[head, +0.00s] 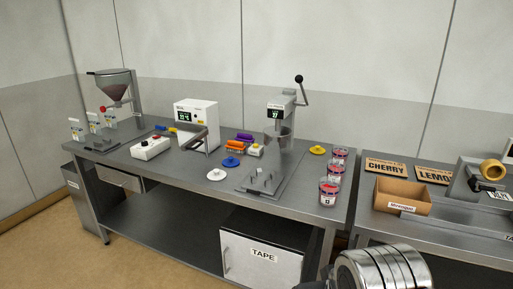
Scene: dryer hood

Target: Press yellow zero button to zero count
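A small pale box with a yellow button (256,146) on top stands on the grey bench, just left of the lever press (285,138). The press has a tall grey column, a black-knobbed lever at its top and a small dark counter display (275,114) with lit green digits, too small to read surely. A cup-like holder hangs on the press below the display. My gripper is not in view; only a metal part of my arm shows at the bottom right, well in front of the bench and apart from the button.
Orange and purple pieces (235,145), a blue knobbed disc (231,162) and a white disc (217,174) lie left of the press. Several red-filled cups (328,190) line the right bench end. A white display unit (196,125) stands left. A second bench holds a cardboard box (402,196).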

